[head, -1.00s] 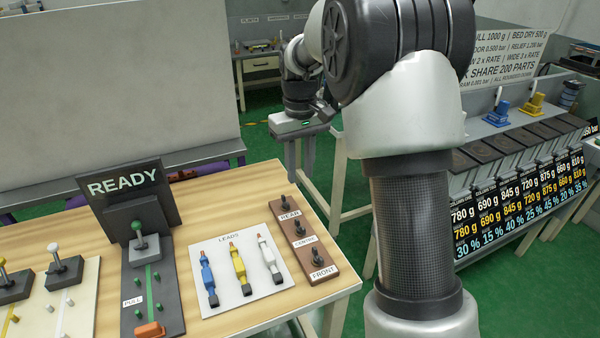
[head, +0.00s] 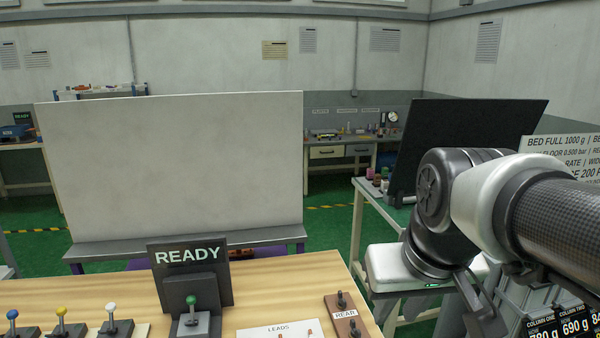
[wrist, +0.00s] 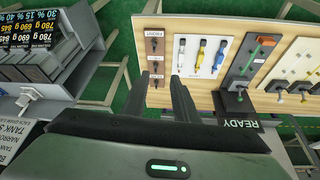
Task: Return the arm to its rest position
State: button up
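My arm (head: 545,215) reaches in from the right edge of the head view and is bent at a dark joint. Its pale hand (head: 392,266) hangs to the right of the wooden bench, past the rear switch. The fingers are hard to make out there. In the wrist view my gripper (wrist: 158,88) has its two dark fingers apart, with nothing between them. Their tips appear over the bench edge, near the brown switch strip (wrist: 155,60). The gripper looks empty and touches nothing that I can see.
The wooden bench (head: 285,278) carries a READY sign (head: 188,256), a green-knobbed lever (head: 191,301) and a leads plate (wrist: 195,58). A pale panel (head: 175,165) stands behind it. A dark panel (head: 465,140) on a table stands behind my arm. Column displays (head: 560,326) are at lower right.

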jog(key=s+f+t, duration=0.1)
jog(key=s+f, duration=0.1)
jog(key=s, duration=0.3)
notch_tip(320, 180, up, 14)
jog(key=p, duration=1.3)
jog(key=shift+w+m, duration=0.25)
jog(key=shift+m, duration=0.05)
jog(key=shift+f, duration=0.15)
